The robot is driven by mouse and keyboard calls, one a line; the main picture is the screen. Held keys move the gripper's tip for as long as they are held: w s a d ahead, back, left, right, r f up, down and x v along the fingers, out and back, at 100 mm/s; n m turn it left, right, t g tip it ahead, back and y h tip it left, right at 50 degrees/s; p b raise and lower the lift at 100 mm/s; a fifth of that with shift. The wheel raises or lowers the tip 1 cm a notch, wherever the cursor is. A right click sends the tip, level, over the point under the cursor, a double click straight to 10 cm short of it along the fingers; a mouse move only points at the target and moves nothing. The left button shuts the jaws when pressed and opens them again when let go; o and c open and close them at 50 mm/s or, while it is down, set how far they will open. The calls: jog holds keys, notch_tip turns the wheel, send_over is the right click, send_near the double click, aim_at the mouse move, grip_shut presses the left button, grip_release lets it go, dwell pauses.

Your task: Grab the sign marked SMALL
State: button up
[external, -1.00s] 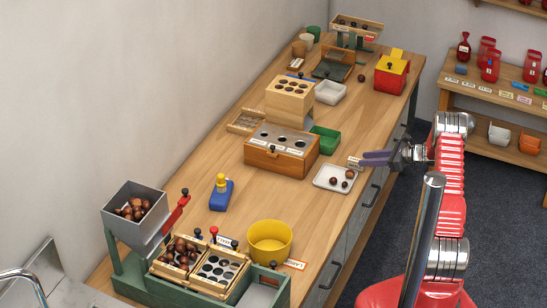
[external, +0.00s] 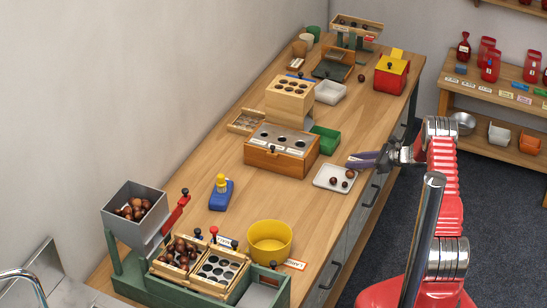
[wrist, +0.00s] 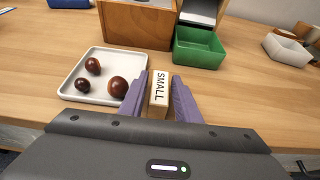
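The sign marked SMALL (wrist: 159,88) is a small pale block with black letters. In the wrist view it stands between the two purple fingers of my gripper (wrist: 160,96), with a finger close along each side. I cannot tell whether the fingers press on it. In the external view my gripper (external: 363,160) reaches in from the right at the counter's front edge, and its fingers largely hide the sign.
A white tray (wrist: 73,93) with three chestnuts lies just left of the gripper. A wooden box (wrist: 137,22) and a green bin (wrist: 199,48) stand behind. The counter (wrist: 245,90) right of the gripper is clear.

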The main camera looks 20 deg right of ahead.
jog(key=shift+c, duration=0.3)
grip_shut()
notch_tip(320, 180, up, 10)
dwell(0.8)
dwell(0.4)
